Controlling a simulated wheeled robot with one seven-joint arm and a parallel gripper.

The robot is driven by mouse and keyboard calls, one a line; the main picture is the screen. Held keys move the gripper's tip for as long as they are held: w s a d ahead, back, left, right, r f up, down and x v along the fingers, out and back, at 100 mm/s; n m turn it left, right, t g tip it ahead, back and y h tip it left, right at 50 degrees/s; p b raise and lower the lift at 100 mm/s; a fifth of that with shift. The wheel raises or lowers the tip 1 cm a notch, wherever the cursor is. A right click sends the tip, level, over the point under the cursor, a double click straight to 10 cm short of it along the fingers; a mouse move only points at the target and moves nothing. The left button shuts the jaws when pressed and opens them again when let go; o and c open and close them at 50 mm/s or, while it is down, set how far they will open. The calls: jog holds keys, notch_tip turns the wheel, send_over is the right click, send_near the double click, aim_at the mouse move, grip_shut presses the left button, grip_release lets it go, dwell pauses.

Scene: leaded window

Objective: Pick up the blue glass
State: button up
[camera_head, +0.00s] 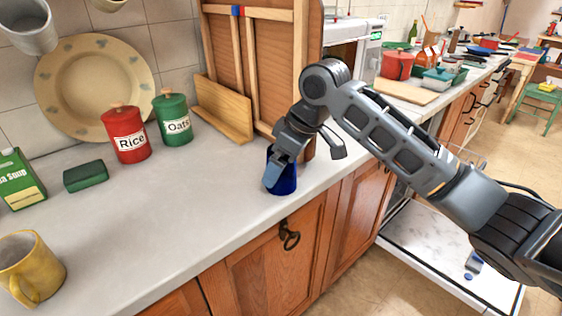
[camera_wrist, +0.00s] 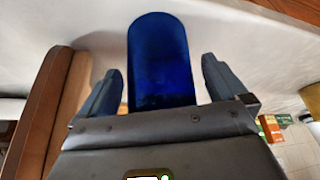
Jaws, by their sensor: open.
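In the wrist view the dark blue glass (camera_wrist: 160,62) lies between the two fingers of my gripper (camera_wrist: 162,88). The fingers are open, with a gap showing on each side of the glass. The far end of the glass extends past the fingertips in that view.
A wooden frame (camera_head: 299,60) stands close behind and right of the glass. A red rice canister (camera_head: 126,147), a green oats canister (camera_head: 173,131), a green block (camera_head: 86,176) and a yellow mug (camera_head: 40,262) stand further left. The counter (camera_head: 190,215) is clear left of the glass.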

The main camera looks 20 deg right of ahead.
jog(key=shift+w+f, duration=0.1)
jog(key=shift+f, duration=0.25)
jog(key=shift+c, duration=0.2)
jog(key=c, duration=1.3)
jog(key=shift+r, duration=0.1)
jog(key=shift+c, duration=0.2)
jog(key=shift+r, duration=0.1)
jog(key=r, duration=0.4)
jog(key=shift+d+r+b, duration=0.1)
jog(key=shift+d+b, duration=0.1)
jog(key=shift+b, duration=0.15)
jog(key=s+d+r+b, duration=0.1)
jog(key=s+d+r, duration=0.3)
jog(key=d, duration=0.6)
notch_tip(320, 180, up, 2)
jog(key=shift+d+r, duration=0.25)
